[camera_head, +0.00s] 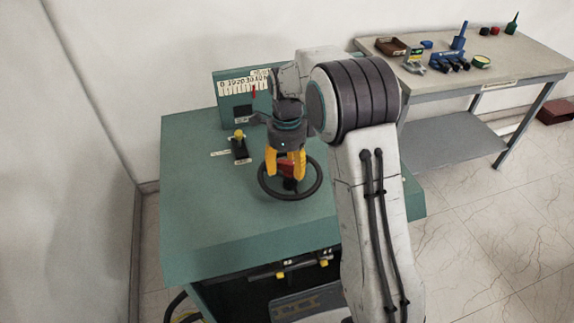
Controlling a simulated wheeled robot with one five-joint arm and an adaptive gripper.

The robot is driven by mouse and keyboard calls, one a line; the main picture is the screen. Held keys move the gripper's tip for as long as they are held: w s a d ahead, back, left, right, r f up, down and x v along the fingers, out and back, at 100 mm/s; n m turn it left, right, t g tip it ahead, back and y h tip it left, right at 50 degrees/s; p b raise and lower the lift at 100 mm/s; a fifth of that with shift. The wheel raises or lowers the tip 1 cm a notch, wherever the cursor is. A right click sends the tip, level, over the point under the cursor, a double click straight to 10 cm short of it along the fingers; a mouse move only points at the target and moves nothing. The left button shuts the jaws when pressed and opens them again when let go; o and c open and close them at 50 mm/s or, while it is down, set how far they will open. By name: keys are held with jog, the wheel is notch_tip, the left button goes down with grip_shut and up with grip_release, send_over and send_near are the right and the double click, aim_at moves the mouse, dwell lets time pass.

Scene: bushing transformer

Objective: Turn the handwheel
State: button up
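The black handwheel (290,199) lies level on top of the green cabinet (210,217), in the middle of the view. My gripper (285,176), with yellow fingers, points down over the wheel's centre. Its fingers stand apart, one on each side of a red part (286,167) seen between them. I cannot tell whether they press on it or on the hub. The gripper hides the middle and back part of the wheel.
A scale panel (233,95) with a red pointer stands at the cabinet's back. A yellow-tipped lever (239,146) sits left of the wheel. A workbench (482,62) with tools is at the right. The cabinet's front left top is clear.

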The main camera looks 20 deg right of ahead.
aim_at(287, 164)
jog(key=shift+r, duration=0.1)
notch_tip(287, 164, up, 12)
dwell(0.8)
dwell(0.4)
